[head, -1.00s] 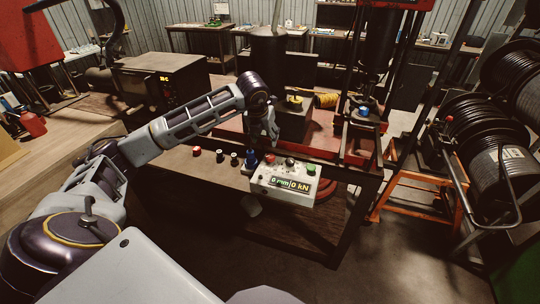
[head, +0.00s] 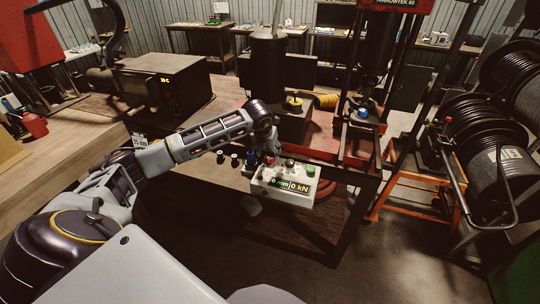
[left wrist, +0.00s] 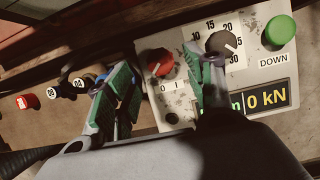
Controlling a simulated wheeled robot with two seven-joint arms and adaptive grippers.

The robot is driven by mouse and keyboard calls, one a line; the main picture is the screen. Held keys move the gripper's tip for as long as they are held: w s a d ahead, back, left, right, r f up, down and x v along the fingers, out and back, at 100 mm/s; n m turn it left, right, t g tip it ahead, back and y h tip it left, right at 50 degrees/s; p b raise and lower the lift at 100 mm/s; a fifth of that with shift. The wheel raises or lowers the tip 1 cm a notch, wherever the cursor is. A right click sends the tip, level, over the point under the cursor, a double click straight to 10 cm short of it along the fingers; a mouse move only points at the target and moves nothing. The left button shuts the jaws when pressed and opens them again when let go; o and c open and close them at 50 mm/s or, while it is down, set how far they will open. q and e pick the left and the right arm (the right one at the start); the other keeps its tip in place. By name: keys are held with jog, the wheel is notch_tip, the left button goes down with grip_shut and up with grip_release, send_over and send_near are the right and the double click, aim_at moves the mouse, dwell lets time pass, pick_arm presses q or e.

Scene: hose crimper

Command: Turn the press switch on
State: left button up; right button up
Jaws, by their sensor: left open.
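The press control box (head: 262,186) is pale, with a lit display reading 0 kN. Its red rotary switch (left wrist: 160,61), with a white mark and the labels 0 and I below it, is in the left wrist view. A dark dial (left wrist: 222,43) and a green DOWN button (left wrist: 280,30) sit to its right. My left gripper (left wrist: 162,66) is open. Its green-padded fingers stand on either side of the red switch, apart from it in the picture; contact cannot be told. In the head view my left gripper (head: 262,150) is over the box's left end. My right gripper is out of view.
A hose reel rack (head: 405,180) stands at the right. Floor in front is clear.

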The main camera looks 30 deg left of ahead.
aim_at(270, 157)
pick_arm(q)
jog(key=shift+p+x, duration=0.35)
jog(key=shift+x, duration=2)
jog(key=c, duration=1)
